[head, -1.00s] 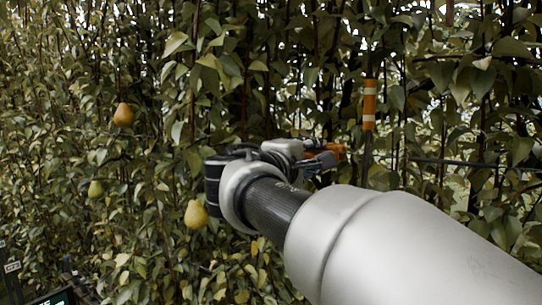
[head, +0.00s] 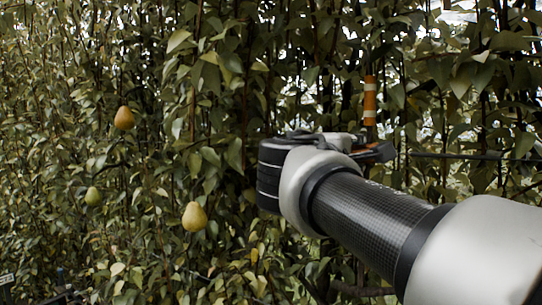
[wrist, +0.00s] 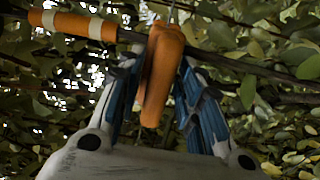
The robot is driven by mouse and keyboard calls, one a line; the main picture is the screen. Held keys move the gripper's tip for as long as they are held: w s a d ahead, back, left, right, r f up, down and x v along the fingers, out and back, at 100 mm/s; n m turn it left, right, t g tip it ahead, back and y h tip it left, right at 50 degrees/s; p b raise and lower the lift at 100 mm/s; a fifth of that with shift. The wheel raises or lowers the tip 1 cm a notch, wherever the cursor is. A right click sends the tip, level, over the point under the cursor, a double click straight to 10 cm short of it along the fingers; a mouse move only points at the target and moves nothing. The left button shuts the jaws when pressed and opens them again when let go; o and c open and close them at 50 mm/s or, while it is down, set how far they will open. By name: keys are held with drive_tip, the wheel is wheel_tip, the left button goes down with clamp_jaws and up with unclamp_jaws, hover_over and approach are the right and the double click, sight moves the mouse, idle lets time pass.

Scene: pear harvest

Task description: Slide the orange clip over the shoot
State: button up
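The orange clip (wrist: 163,65) stands between the blue-padded fingers of my gripper (wrist: 162,72) in the wrist view, and the fingers are closed on its sides. Its upper end crosses in front of the brown shoot (wrist: 131,37), which runs on to the right behind it. I cannot tell whether the clip is around the shoot or only against it. The shoot's orange section with white bands (wrist: 75,24) lies to the left of the clip; it stands upright in the head view (head: 370,103), just above my gripper (head: 375,150). My wrist mostly hides the clip there.
Dense leaves and thin stems surround my gripper. A dark horizontal wire or branch (head: 455,156) runs to the right of the shoot. Several pears hang on the left, the nearest a yellow pear (head: 194,217) left of my wrist.

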drive_tip(key=shift+o, duration=0.3)
drive_tip(key=shift+d, duration=0.2)
drive_tip(key=shift+a, duration=0.2)
drive_tip(key=shift+s+a, duration=0.15)
drive_tip(key=v, duration=1.1)
drive_tip(key=shift+s, duration=0.35)
